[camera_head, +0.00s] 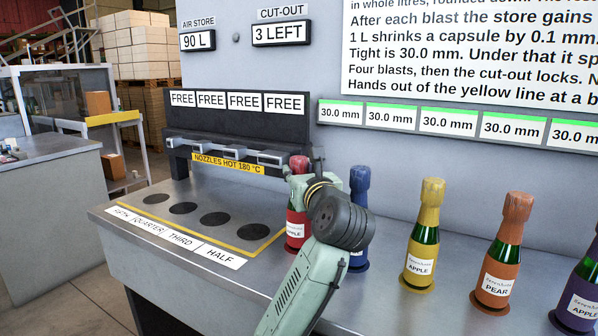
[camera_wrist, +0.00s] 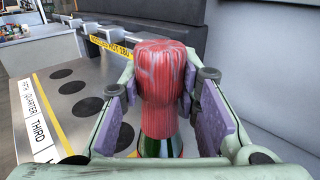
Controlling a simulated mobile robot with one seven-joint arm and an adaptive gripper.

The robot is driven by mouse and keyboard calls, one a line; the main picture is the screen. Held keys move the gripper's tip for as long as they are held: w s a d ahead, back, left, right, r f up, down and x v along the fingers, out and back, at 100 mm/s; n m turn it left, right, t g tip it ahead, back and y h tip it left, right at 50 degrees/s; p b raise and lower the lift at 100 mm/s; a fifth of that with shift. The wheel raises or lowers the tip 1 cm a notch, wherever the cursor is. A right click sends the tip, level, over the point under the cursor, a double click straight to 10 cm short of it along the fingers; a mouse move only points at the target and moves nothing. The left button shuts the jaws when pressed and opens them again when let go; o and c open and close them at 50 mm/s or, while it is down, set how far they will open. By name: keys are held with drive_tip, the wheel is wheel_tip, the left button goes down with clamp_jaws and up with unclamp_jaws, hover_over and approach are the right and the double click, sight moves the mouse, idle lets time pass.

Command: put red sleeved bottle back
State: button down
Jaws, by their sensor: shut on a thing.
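The red sleeved bottle (camera_head: 297,225) is upright at the left end of the bottle row, just right of the yellow line. Its label ends in APPLE. Its red foil sleeve (camera_wrist: 160,70) fills the middle of the wrist view, with green glass below. My gripper (camera_wrist: 162,88) is shut on the sleeved neck, one purple pad on each side. In the head view my wrist hides part of the bottle's right side. The base seems to be at the bench top, but I cannot tell whether it touches.
Blue (camera_head: 358,190), yellow (camera_head: 424,235), orange (camera_head: 500,255) and purple (camera_head: 582,285) sleeved bottles stand to the right, the blue one close behind my wrist. Several dark, empty spots (camera_head: 215,218) lie inside the yellow line (camera_head: 262,246). Hot nozzles (camera_head: 225,152) overhang behind them.

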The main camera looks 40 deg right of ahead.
drive_tip(key=c, duration=1.2)
unclamp_jaws()
drive_tip(key=shift+r, duration=0.2)
drive_tip(key=b+v, duration=0.2)
drive_tip(key=v, duration=1)
drive_tip(key=shift+f, duration=0.1)
drive_tip(key=shift+a, duration=0.1)
